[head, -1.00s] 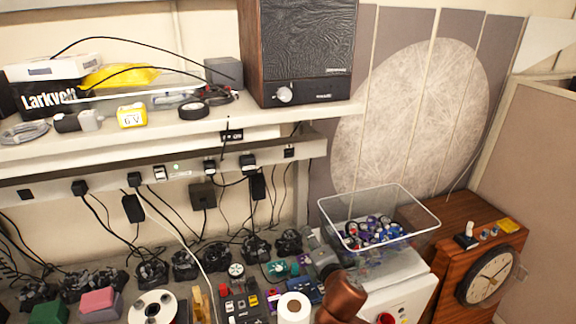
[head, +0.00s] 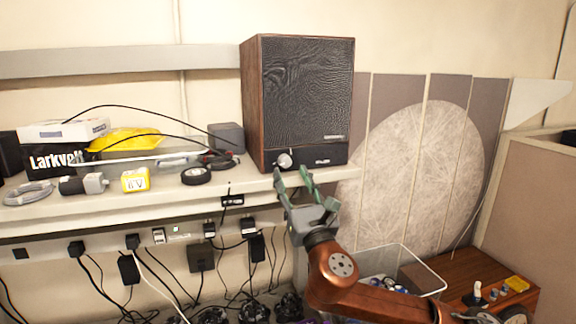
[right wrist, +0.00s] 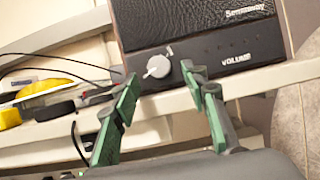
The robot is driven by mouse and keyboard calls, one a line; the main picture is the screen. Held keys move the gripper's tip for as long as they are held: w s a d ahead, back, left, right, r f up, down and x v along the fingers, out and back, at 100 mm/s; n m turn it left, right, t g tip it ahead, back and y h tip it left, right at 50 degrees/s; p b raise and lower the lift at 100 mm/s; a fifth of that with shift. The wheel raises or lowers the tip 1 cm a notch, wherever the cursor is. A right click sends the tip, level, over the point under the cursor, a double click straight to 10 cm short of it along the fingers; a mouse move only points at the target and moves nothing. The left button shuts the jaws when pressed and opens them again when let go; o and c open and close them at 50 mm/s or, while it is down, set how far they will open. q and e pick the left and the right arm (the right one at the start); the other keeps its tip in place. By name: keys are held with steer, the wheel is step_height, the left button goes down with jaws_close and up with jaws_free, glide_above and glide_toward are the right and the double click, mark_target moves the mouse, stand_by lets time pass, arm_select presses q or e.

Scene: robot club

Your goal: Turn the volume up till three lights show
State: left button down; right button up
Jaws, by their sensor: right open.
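The speaker (head: 307,95), a wood-sided box with a black textured front, stands on the shelf. Its silver volume knob (head: 284,161) is at the lower left of the front panel. In the right wrist view the knob (right wrist: 158,67) shows above the gap between the fingers, with the word VOLUME to its right. A row of small dark dots (right wrist: 222,49) runs right of the knob; none looks lit. My right gripper (head: 292,176) is open and empty, with its green fingertips just below and in front of the knob, apparently apart from it. My left gripper is out of view.
The shelf (head: 130,208) holds a yellow 6V battery (head: 135,180), a black tape roll (head: 196,175) and a grey box (head: 226,137) left of the speaker. Plugs and cables hang below. A clear bin (head: 405,262) stands lower right.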

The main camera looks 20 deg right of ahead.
mark_target(286, 164)
steer(key=shift+p+x, duration=0.45)
steer(key=shift+x, duration=1.4)
steer(key=shift+c, duration=0.6)
jaws_close()
